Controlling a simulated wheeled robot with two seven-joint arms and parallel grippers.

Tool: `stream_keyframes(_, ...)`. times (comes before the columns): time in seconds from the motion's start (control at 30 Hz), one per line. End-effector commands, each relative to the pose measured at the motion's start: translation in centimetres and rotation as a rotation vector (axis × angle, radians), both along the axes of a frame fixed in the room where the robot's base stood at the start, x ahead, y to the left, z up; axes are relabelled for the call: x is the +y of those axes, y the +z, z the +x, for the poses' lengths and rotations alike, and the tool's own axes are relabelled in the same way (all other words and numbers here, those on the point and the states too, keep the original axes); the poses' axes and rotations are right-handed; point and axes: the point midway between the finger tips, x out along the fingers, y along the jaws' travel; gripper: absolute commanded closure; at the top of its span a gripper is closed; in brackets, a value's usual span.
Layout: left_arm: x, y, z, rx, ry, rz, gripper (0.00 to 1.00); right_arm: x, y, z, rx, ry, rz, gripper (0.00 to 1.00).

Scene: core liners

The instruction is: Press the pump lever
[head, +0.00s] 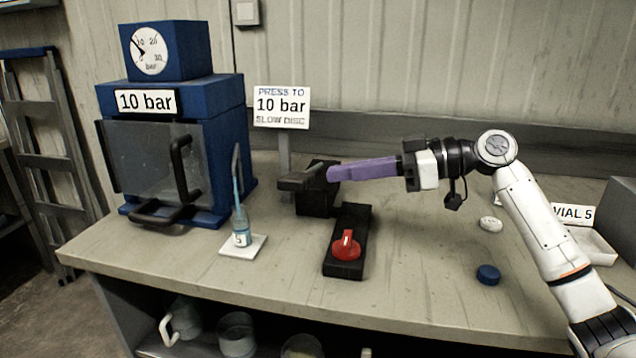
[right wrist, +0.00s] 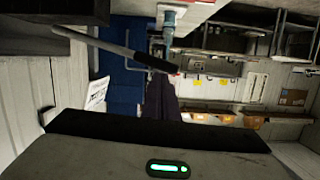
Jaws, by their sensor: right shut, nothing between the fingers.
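The pump lever (head: 298,181) is a grey paddle on a black pump block (head: 316,204) in the middle of the bench, in the head view. My right gripper (head: 332,174) comes in from the right with its long purple fingers shut and empty. Its tips are close to the right of the lever, over the block; I cannot tell whether they touch. In the right wrist view the dark fingers (right wrist: 160,92) show below a grey bar with a dark end (right wrist: 115,46), which seems to be the lever. My left gripper is not in view.
A blue press (head: 225,125) with a gauge (head: 149,48) and "10 bar" label stands left. A sign (head: 282,107) rises behind the lever. In front are a vial (head: 241,228), a red knob (head: 347,246) and a blue cap (head: 488,275). A white tray (head: 592,244) lies right.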

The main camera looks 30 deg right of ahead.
Motion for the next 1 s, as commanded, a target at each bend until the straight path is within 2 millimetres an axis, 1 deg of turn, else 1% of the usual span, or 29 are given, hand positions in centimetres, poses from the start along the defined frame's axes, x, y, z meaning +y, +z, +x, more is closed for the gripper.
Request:
stream_keyframes(0.03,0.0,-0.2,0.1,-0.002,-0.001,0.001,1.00,-0.7,0.0,-0.6,0.000,-0.001,-0.002,1.00)
stream_keyframes(0.1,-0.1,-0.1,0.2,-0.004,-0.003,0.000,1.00,-1.4,0.4,-1.2,-0.002,-0.001,-0.001,1.00)
stream_keyframes(0.3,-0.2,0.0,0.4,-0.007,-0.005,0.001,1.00,-2.4,1.0,-2.1,-0.003,0.000,0.001,1.00)
stream_keyframes(0.57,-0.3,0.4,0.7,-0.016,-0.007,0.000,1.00,-2.5,1.1,-2.2,-0.005,0.000,0.001,1.00)
stream_keyframes(1.0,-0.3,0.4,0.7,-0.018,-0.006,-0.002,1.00,-2.5,1.1,-2.1,-0.005,0.000,0.002,1.00)
